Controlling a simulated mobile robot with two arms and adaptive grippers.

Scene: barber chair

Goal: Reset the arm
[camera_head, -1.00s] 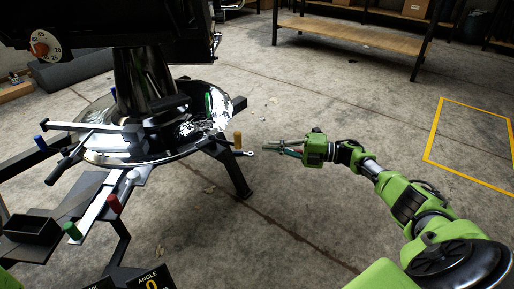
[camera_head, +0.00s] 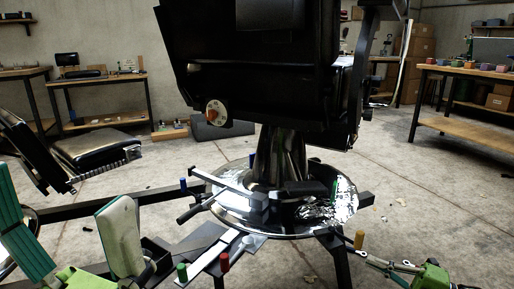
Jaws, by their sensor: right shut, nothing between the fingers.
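The black barber chair (camera_head: 240,70) stands in the middle on a round chrome base (camera_head: 235,220). A dial with an orange centre (camera_head: 214,112) sits on its lower left side. My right gripper (camera_head: 372,257) is at the bottom right, beside the yellow peg (camera_head: 359,239) on a dark leg of the stand; its fingers are close together and hold nothing. I cannot tell whether they touch the leg. My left gripper (camera_head: 65,205) is at the bottom left, close to the camera, with its two teal-padded fingers wide apart and nothing seen between them.
Blue (camera_head: 183,184), green (camera_head: 182,272) and red (camera_head: 224,262) pegs stand on the dark beams around the base. A black padded piece (camera_head: 95,150) is at the left. Workbenches (camera_head: 465,75) stand at the back; the concrete floor (camera_head: 405,175) at the right is mostly clear.

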